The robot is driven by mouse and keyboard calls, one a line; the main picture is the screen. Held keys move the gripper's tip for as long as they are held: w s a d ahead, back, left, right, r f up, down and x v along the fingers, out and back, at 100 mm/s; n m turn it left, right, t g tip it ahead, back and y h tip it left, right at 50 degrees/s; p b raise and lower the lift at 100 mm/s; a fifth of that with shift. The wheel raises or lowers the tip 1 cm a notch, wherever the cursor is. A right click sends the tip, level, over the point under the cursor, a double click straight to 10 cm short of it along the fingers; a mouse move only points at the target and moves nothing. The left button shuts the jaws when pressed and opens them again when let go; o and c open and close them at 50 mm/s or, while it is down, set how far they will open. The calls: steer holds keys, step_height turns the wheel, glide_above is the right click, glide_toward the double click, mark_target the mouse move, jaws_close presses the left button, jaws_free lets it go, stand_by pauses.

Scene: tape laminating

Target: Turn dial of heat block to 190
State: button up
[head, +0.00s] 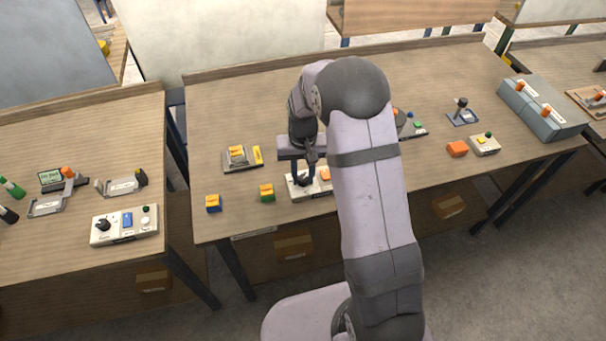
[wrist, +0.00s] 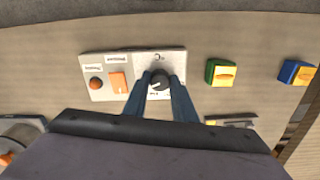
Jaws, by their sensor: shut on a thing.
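The heat block (wrist: 133,62) is a pale flat panel on the table, in the upper middle of the wrist view. It carries a dark round dial (wrist: 160,77), an orange switch (wrist: 118,82) and a round orange-brown knob (wrist: 96,84). My gripper (wrist: 158,86) is shut on the dial, one finger on each side. The marks around the dial are too small to read, so its setting cannot be told. In the head view, the heat block (head: 296,191) is partly hidden by my arm, and my gripper (head: 304,180) comes down onto its left part.
A green block (head: 267,193) and a blue block (head: 213,203), each with a yellow-orange top, stand left of the heat block. A grey fixture with yellow parts (head: 240,158) lies behind them. The table's front edge is close to the heat block.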

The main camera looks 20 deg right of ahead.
mark_target(303, 178)
steer(key=shift+w+r, duration=0.1)
stand_by(0.3)
steer(key=o, duration=1)
steer(key=shift+o, duration=0.2)
steer(key=shift+r+b, duration=1.05)
steer(key=shift+r, duration=2.6)
